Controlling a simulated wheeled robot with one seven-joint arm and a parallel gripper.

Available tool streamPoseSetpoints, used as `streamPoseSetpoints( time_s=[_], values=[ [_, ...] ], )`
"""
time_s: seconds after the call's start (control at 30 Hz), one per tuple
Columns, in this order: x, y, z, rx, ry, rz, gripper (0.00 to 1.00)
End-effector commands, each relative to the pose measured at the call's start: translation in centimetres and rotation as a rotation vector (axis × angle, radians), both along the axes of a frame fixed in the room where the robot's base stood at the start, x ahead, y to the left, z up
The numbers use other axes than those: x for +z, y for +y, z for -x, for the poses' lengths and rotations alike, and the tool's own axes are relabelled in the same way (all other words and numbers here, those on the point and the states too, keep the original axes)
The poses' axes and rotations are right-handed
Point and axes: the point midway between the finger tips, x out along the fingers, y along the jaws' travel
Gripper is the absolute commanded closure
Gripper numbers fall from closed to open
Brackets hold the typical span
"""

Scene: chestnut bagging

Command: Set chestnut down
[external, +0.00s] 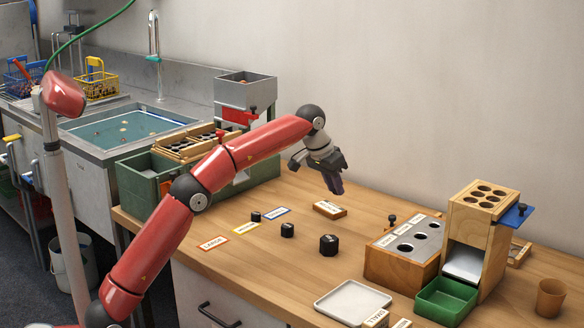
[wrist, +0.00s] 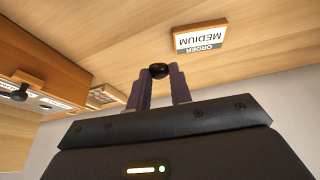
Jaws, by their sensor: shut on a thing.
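My gripper (external: 335,184) hangs above the wooden table, fingers pointing down, behind the label cards. In the wrist view my gripper (wrist: 158,82) is shut on a dark round chestnut (wrist: 158,70) at its fingertips. The chestnut cannot be made out in the external view. The wooden order block (external: 330,209), lying on the table below and near the fingers, also shows in the wrist view (wrist: 200,38), its label reading "ORDER MEDIUM". A red LARGE card (external: 213,243), a yellow-edged card (external: 242,229) and a blue-edged card (external: 277,213) lie left of it.
Three black many-sided blocks (external: 287,230) stand near the cards. A holed gauge box (external: 388,266), a wooden dispenser (external: 497,245), a green tray (external: 446,316), a white tray (external: 353,302) and a wooden cup (external: 550,298) are on the right. A green crate (external: 146,192) stands left.

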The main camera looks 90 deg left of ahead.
Motion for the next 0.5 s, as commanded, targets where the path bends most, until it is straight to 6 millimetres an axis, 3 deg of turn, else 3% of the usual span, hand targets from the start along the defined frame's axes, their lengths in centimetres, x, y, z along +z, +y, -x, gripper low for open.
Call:
streamPoseSetpoints(
  time_s=[0.03,0.2,0.33,0.5],
  values=[
    [-0.1,2.8,1.1,0.069,0.0,-0.001,1.0],
    [-0.6,9.8,4.7,0.262,0.001,-0.004,1.0],
    [-0.9,13.2,6.8,0.362,0.0,-0.006,1.0],
    [-1.2,15.0,8.2,0.42,-0.003,-0.006,1.0]
  ],
)
